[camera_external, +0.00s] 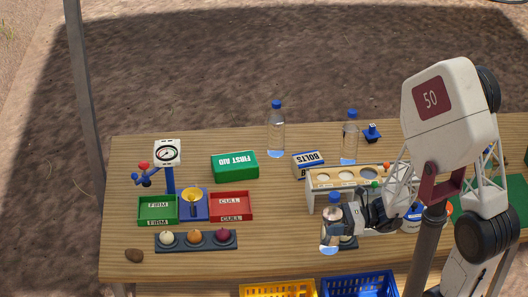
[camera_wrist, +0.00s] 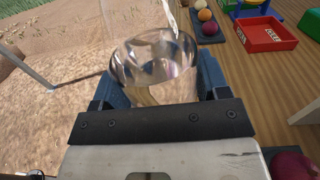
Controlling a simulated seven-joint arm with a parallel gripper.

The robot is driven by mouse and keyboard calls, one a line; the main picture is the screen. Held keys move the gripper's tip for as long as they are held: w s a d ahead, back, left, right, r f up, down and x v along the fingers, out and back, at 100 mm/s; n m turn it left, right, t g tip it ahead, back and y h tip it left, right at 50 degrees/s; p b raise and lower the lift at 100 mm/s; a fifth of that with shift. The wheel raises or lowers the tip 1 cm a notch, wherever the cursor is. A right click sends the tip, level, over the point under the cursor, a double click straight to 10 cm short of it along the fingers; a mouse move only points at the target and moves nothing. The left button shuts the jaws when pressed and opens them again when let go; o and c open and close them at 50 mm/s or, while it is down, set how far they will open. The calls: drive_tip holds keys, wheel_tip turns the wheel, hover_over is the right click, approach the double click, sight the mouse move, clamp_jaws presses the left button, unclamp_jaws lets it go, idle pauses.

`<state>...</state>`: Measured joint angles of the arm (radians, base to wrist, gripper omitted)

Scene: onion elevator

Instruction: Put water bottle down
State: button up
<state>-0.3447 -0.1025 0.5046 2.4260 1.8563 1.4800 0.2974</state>
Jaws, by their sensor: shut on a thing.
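A clear water bottle with a blue cap (camera_external: 331,238) is in my gripper (camera_external: 345,222), near the front edge of the table in the external view. It looks about upright there. In the wrist view the clear bottle (camera_wrist: 155,62) sits between the two blue fingers of my gripper (camera_wrist: 155,85), which are shut on it. I cannot tell whether its base touches anything. Two more water bottles stand at the back of the table, one at the centre (camera_external: 276,130) and one to its right (camera_external: 349,138).
A white rack with round holes (camera_external: 312,199) stands just behind the held bottle. A green first aid box (camera_external: 235,166), a bolts box (camera_external: 308,164), green (camera_external: 158,209) and red (camera_external: 231,206) trays and a dark onion holder (camera_external: 180,242) lie leftward. Yellow (camera_external: 277,289) and blue crates (camera_external: 362,286) are in front.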

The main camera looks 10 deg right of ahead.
drive_tip(key=w+a+r, duration=0.2)
drive_tip(key=w+a, duration=0.3)
drive_tip(key=w, duration=0.6)
drive_tip(key=w+a+r+g, duration=0.1)
drive_tip(key=w+a+r, duration=0.1)
drive_tip(key=w+a, duration=0.4)
drive_tip(key=w+a+r+n, duration=0.1)
drive_tip(key=w+a, duration=0.5)
drive_tip(key=w, duration=0.9)
drive_tip(key=shift+w+r+g, duration=0.35)
drive_tip(key=shift+r+g, duration=0.05)
drive_tip(key=shift+r, duration=0.3)
drive_tip(key=w+a+f, duration=0.1)
drive_tip(key=w+a, duration=0.8)
drive_tip(key=w, duration=0.4)
drive_tip(key=shift+f, duration=0.25)
drive_tip(key=shift+w+f, duration=0.1)
drive_tip(key=shift+f, duration=0.05)
drive_tip(key=shift+f, duration=1.75)
drive_tip(key=o, duration=1.3)
drive_tip(key=shift+d, duration=0.1)
